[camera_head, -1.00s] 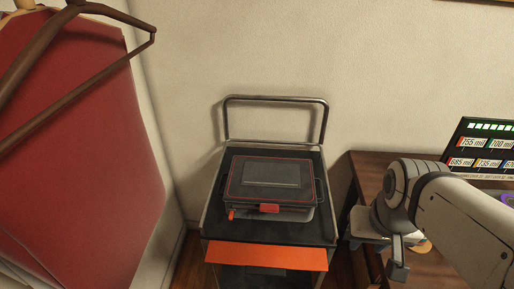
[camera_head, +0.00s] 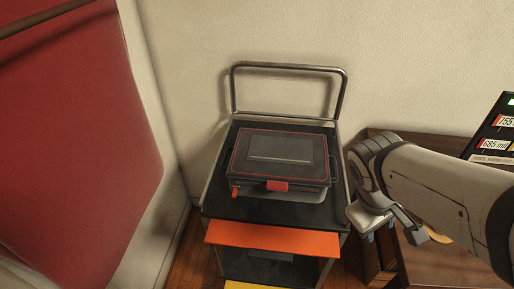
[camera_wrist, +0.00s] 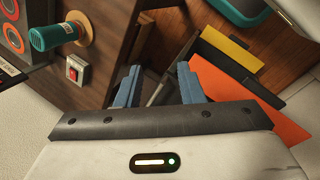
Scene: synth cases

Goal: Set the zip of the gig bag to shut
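A dark flat case with red trim (camera_head: 280,153) lies on top of a cart in the head view; it seems to be the gig bag. A red tab (camera_head: 277,186) sits at the middle of its front edge and a small orange tab (camera_head: 235,191) at its front left corner. The lid looks down, but I cannot tell the state of any zip. My gripper (camera_head: 380,233) is right of the cart, apart from the case. In the wrist view my gripper (camera_wrist: 158,85) has its two blue fingers spread with nothing between them.
The black cart (camera_head: 222,207) has a metal handle (camera_head: 290,67) behind and an orange panel (camera_head: 272,238) in front. A wooden desk (camera_head: 450,255) stands at the right. Red cloth (camera_head: 75,130) hangs at the left. The wrist view shows a teal-ended knob (camera_wrist: 58,36) and a red switch (camera_wrist: 76,70).

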